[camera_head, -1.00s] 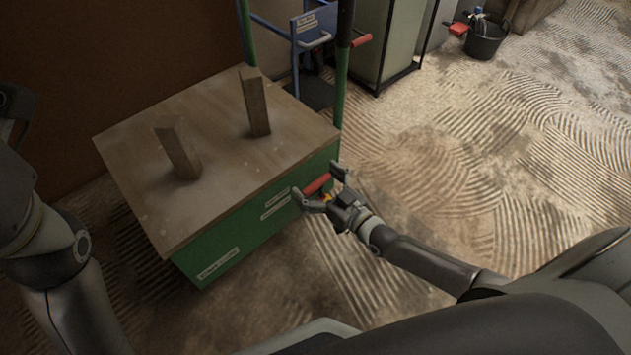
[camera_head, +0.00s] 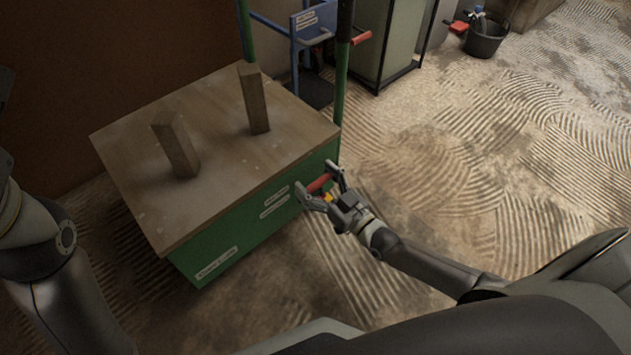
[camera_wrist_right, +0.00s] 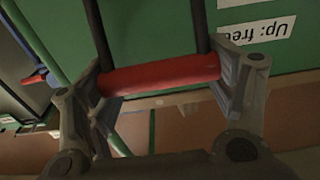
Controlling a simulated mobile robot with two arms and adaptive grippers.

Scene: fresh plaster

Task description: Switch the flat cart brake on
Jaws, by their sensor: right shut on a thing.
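The flat cart (camera_head: 226,235) is green with a wooden deck (camera_head: 130,165) and stands left of centre in the head view. Its red brake handle (camera_head: 320,183) sticks out of the near right end of the green side. My right gripper (camera_head: 318,181) is shut on this handle. In the right wrist view the red bar (camera_wrist_right: 160,75) lies crosswise between the two fingers, one at each end, on two dark rods. A label reading "Up: free" (camera_wrist_right: 258,35) shows upside down beside it. My left arm is at the left edge; its gripper is out of view.
Two wooden blocks (camera_head: 176,145) (camera_head: 254,98) stand on the deck. The ridged floor at the right is clear.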

